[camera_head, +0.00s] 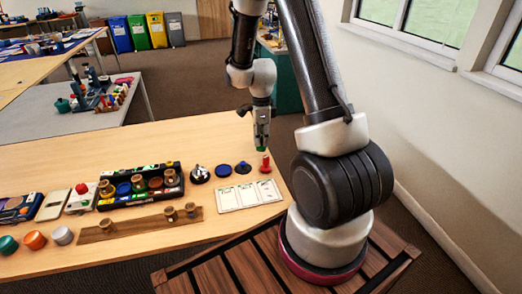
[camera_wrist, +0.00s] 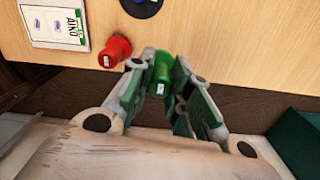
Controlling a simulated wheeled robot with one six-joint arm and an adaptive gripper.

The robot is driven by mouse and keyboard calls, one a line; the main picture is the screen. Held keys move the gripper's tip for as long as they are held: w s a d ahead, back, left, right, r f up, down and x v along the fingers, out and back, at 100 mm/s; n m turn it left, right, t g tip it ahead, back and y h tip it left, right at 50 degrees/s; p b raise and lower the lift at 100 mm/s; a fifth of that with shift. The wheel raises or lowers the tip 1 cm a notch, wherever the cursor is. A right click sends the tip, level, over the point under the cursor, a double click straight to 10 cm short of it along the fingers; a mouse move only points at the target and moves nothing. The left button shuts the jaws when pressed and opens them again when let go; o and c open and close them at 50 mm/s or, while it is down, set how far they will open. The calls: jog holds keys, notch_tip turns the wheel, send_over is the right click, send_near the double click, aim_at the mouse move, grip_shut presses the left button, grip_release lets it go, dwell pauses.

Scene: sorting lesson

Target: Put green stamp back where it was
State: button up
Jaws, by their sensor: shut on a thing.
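My gripper (camera_head: 261,142) is shut on a green stamp (camera_wrist: 162,68). In the wrist view the stamp sits between the two fingers, with a small white label on its side. In the head view my gripper hangs above the table's right end, above and slightly behind a red stamp (camera_head: 265,167). The red stamp also shows left of the fingers in the wrist view (camera_wrist: 114,50). Dark blue (camera_head: 243,168) and blue (camera_head: 224,171) round pieces stand left of the red stamp. The green stamp is mostly hidden by the fingers in the head view.
White cards (camera_head: 250,208) lie in front of the red stamp. A black tray (camera_head: 125,203) with round pieces and a wooden strip (camera_head: 150,222) with knobs lie further left. A black-and-white piece (camera_head: 200,174) stands between. The table (camera_head: 190,143) is bare behind them.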

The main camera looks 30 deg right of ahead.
aim_at(261, 147)
jog(key=shift+f, duration=2.3)
jog(key=o, duration=0.8)
jog(key=shift+f, duration=0.15)
jog(key=shift+o, duration=0.2)
